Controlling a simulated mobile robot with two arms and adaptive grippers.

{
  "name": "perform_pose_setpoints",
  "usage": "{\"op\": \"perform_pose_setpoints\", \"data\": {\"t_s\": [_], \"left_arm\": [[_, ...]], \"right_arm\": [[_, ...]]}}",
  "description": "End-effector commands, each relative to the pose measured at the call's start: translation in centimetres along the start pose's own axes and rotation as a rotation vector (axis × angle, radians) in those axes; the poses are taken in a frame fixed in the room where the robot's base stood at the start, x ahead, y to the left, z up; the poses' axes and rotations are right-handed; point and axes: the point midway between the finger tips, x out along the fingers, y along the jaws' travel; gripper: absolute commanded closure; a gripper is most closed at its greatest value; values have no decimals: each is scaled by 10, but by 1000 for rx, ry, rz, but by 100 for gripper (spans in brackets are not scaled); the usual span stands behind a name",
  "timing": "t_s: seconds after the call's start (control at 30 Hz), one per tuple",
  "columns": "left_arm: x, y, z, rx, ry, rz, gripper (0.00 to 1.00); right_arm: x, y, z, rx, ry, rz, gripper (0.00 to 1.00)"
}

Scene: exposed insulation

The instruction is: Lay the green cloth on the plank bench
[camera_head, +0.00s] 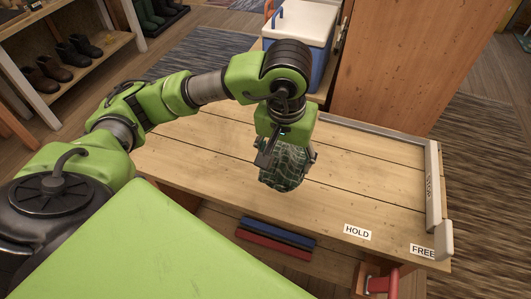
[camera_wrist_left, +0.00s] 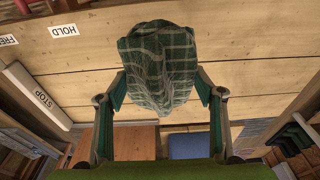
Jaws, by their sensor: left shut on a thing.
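The green checked cloth (camera_head: 285,168) hangs bunched from my left gripper (camera_head: 286,152) in the head view. It also shows in the left wrist view (camera_wrist_left: 160,65), between the two fingers, which are shut on it. The plank bench (camera_head: 375,190) is below, with bare light boards around the cloth; it fills the upper part of the left wrist view (camera_wrist_left: 255,75). The cloth is over the middle of the bench, and I cannot tell whether its lower end touches the boards. My right gripper is in neither view.
A grey rail marked STOP (camera_head: 433,185) edges the bench's right end. HOLD (camera_head: 357,232) and FREE (camera_head: 423,251) labels are on the front edge, above a red handle (camera_head: 383,284). A blue and white cooler (camera_head: 300,40) and a wooden cabinet (camera_head: 395,60) stand behind.

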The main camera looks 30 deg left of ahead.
Motion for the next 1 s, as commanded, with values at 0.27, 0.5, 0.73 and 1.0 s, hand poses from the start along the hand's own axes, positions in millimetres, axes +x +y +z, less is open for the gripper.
{"op": "perform_pose_setpoints", "data": {"t_s": [0.27,0.5,0.73,1.0], "left_arm": [[18,-17,-25,-13,-5,-2,58],[52,-47,-72,-12,-4,-1,58],[96,-63,-93,-7,-4,0,58],[112,-69,-103,-5,-2,1,58]], "right_arm": [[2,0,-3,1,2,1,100],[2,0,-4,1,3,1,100],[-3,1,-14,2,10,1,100],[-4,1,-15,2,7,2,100]]}}
